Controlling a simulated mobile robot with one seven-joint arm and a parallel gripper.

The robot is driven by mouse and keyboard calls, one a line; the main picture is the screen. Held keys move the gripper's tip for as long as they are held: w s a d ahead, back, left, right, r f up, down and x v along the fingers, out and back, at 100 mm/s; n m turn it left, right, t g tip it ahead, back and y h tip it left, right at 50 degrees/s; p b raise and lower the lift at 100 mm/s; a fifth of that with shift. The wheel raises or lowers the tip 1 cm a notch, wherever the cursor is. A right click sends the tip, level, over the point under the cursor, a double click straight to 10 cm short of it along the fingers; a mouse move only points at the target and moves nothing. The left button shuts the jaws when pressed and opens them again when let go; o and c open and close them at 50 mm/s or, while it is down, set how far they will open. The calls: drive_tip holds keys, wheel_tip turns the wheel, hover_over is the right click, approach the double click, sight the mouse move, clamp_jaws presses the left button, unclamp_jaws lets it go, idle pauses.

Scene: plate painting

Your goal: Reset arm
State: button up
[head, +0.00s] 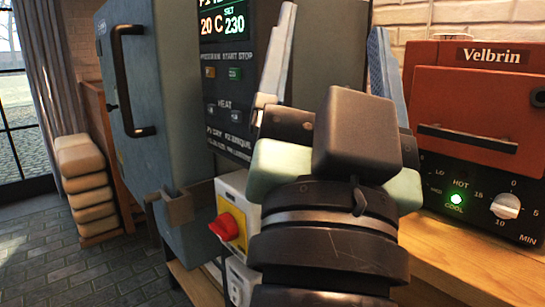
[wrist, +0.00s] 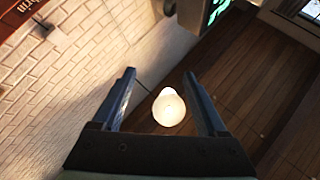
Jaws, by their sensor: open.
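My gripper (head: 330,65) is raised in the middle of the head view, its two fingers spread apart and pointing up. It is open, with nothing between the fingers. In the wrist view my gripper (wrist: 158,95) faces upward at a lit round lamp (wrist: 169,108) on the wooden ceiling. The lamp appears between the fingers but lies well beyond them. My wrist hides part of the wooden counter and the space behind it.
A grey-blue kiln (head: 165,95) with a black handle and a control panel (head: 225,85) stands left. A red Velbrin oven (head: 475,90) sits on a wooden counter (head: 480,255) at right. A red switch (head: 224,227) is low centre. Stacked pale blocks (head: 85,185) stand far left; the paved floor before them is clear.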

drive_tip(key=s+a+r+n+t+y, duration=0.2)
drive_tip(key=a+n+y, duration=0.2)
drive_tip(key=n+y, duration=0.1)
wheel_tip(320, 180, up, 36)
drive_tip(key=p, duration=3.5)
drive_tip(key=shift+s+a+p, duration=0.3)
drive_tip(key=shift+a+p, duration=0.05)
drive_tip(key=shift+p, duration=0.05)
drive_tip(key=shift+w+f, duration=0.1)
drive_tip(key=shift+f, duration=0.15)
